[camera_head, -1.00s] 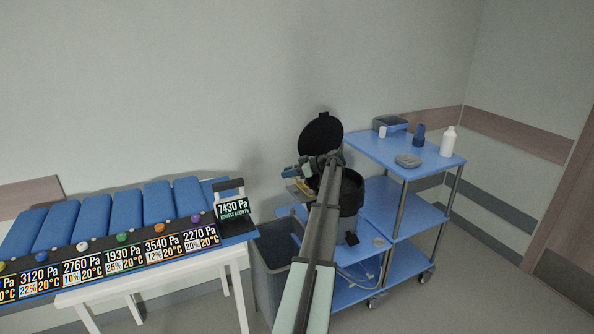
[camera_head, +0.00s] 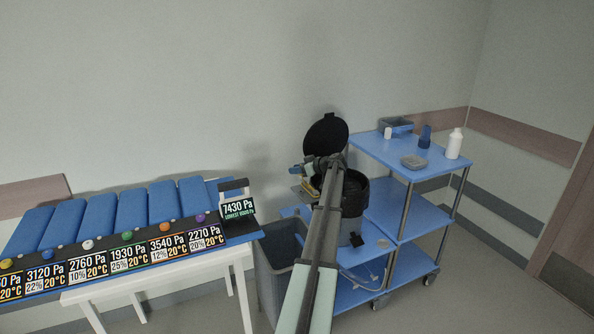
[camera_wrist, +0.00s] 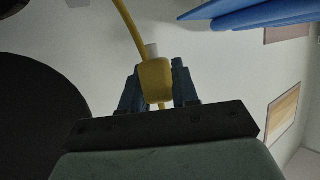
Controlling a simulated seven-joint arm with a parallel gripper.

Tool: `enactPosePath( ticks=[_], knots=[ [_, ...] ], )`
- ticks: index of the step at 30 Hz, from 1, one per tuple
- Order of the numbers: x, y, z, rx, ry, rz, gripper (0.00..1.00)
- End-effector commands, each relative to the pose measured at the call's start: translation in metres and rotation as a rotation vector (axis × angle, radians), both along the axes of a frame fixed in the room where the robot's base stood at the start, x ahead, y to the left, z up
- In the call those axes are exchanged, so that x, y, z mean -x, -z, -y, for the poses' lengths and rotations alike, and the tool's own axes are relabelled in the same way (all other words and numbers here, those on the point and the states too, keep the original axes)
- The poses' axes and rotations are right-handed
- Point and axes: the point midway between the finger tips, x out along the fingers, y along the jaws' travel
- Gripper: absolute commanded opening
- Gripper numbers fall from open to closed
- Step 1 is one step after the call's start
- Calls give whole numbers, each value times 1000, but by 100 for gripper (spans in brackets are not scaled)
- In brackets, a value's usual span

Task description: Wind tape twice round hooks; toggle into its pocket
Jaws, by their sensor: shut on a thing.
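My gripper (camera_wrist: 156,88) is shut on a yellow toggle-like block (camera_wrist: 155,76), one blue finger on each side of it. A yellow tape or cord (camera_wrist: 127,25) runs up from the block past a pale piece, and a short yellow length shows below it. In the head view my gripper (camera_head: 308,178) is small, beside the raised black round lid (camera_head: 326,134) and above the left side of the dark round container (camera_head: 354,192). A yellowish bit shows at the gripper there. I cannot make out the hooks or the pocket; my arm covers part of the container.
A grey bin (camera_head: 280,262) and a white table (camera_head: 160,275) with blue pads and labels stand left.

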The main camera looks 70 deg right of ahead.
Motion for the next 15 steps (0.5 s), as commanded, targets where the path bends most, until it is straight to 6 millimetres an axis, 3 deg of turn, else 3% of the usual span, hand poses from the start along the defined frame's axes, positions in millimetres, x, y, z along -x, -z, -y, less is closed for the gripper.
enactPosePath(
  ticks=[15],
  knots=[
    [1,28,0,-2,-1,-1,0]
  ],
)
